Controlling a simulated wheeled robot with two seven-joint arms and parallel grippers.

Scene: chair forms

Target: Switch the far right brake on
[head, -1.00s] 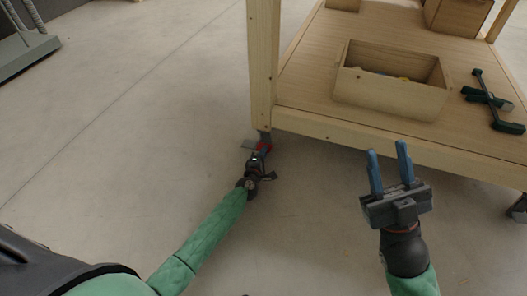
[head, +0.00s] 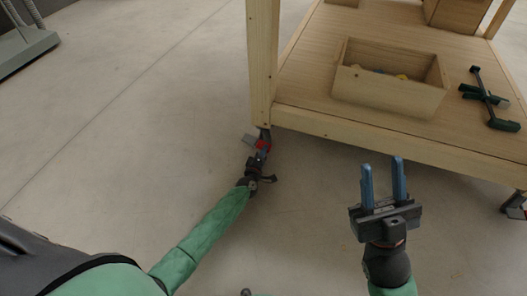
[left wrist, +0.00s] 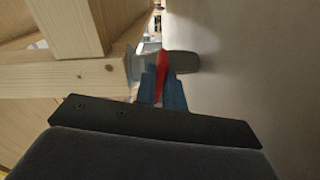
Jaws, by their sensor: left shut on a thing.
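A red brake lever (head: 262,144) sits on the grey caster under the near left leg of the wooden workbench (head: 262,70). My left gripper (head: 261,152) is low by the floor at this caster. In the left wrist view the red brake lever (left wrist: 164,62) stands between the blue fingers (left wrist: 162,88), which are shut on it. Part of the caster is hidden behind the fingers. My right gripper (head: 383,180) is open and empty, in front of the bench's lower shelf. Its two blue fingers stand apart.
On the lower shelf stand an open wooden box (head: 392,95) with small items and a dark green tool (head: 487,98). Another caster (head: 514,206) shows at the right edge. A grey-green stand (head: 25,45) is at far left. The floor around is clear.

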